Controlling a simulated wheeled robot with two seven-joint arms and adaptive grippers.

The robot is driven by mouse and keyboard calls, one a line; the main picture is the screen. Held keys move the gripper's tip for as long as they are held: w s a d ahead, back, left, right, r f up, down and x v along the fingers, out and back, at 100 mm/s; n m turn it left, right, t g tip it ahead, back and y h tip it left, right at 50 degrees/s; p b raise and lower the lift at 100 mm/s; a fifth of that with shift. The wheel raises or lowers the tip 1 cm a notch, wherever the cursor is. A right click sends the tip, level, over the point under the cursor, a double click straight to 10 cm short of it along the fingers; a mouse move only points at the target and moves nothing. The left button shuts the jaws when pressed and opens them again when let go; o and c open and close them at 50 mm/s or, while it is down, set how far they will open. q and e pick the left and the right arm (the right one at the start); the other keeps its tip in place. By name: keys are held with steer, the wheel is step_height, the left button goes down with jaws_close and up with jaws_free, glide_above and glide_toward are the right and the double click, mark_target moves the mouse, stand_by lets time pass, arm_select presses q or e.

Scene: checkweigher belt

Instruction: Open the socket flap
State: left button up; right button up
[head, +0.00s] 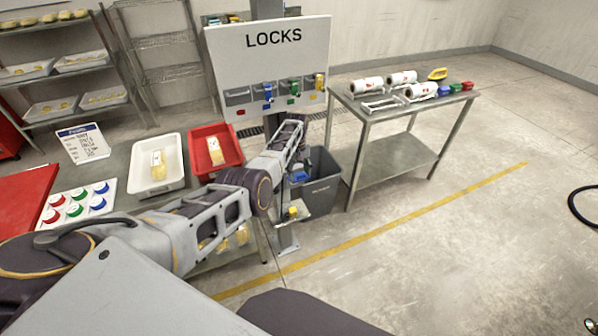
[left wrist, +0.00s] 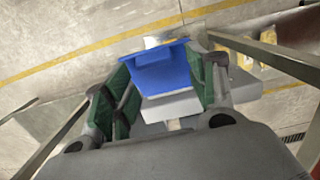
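The blue socket flap (left wrist: 163,72) shows in the left wrist view, above a light grey block (left wrist: 175,106). In the head view a small blue part (head: 299,176) shows low by the post, partly behind my left arm. My left gripper (left wrist: 165,62) has its green-padded fingers spread wide, one on each side of the blue flap. The fingertips are very close to its side edges; I cannot tell whether they touch. In the head view my left gripper (head: 297,168) points down by the post and is mostly hidden. My right gripper is not in view.
A grey bin (head: 322,190) stands close beside the post. The LOCKS board (head: 270,60) rises behind my arm. A white tray (head: 145,180) and a red tray (head: 203,157) are on the left. A table (head: 400,155) with rolls stands right; the floor in front is clear.

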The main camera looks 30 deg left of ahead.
arm_select(q)
steer(key=shift+s+d+r, duration=0.1)
steer(key=shift+d+r, duration=0.05)
steer(key=shift+d, duration=0.1)
step_height(320, 180, up, 8)
steer(key=shift+w+a, duration=0.25)
steer(key=shift+a, duration=0.15)
stand_by(0.5)
